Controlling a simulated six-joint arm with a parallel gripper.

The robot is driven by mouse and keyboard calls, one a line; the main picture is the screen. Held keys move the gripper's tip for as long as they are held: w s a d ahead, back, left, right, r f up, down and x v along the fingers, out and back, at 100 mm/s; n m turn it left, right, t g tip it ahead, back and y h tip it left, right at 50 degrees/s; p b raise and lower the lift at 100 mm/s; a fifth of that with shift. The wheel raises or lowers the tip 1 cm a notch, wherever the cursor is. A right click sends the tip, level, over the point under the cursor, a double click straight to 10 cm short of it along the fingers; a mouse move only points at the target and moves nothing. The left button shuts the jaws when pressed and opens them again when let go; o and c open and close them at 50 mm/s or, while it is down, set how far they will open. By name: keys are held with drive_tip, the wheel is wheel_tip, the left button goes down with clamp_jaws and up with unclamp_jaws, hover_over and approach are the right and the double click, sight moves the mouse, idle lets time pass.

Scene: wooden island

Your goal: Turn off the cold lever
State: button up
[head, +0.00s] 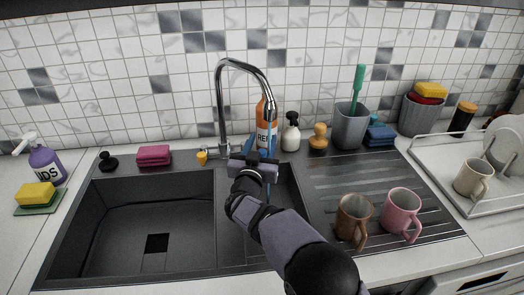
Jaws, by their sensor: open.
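The tall chrome faucet (220,95) stands behind the sink and arches to the right. A bluish stream of water (270,128) falls from its spout. A small blue part (264,154), which looks like the cold lever, shows right of the faucet base, just behind my gripper. Its exact position is hard to tell because my gripper and the water cover part of it. My gripper (252,161) is open, in front of and right of the faucet base. I cannot tell whether it touches the blue part. A small yellow object (202,158) sits left of the faucet base.
The dark sink (130,215) has a large left basin. An orange bottle (262,125) and a white dispenser (291,133) stand behind my gripper. A brown mug (352,215) and a pink mug (399,209) stand on the drainboard, right of my arm.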

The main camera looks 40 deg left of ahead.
wheel_tip(320, 180, up, 7)
drive_tip(key=shift+f, duration=0.2)
drive_tip(key=shift+c, duration=0.5)
drive_tip(key=shift+d+f, duration=0.1)
drive_tip(key=shift+d, duration=0.05)
clamp_jaws()
drive_tip(key=s+d+f+m+g+y+b, duration=0.2)
drive_tip(key=d+f+m+b, duration=0.4)
drive_tip(key=d+f+m, duration=0.4)
drive_tip(key=s+d+m+y, duration=0.1)
drive_tip(key=d+m+y, duration=0.1)
drive_tip(key=m, duration=0.2)
drive_tip(key=shift+s+f+g+y, duration=0.15)
drive_tip(key=shift+f+g+y, duration=0.15)
drive_tip(key=shift+g, duration=0.1)
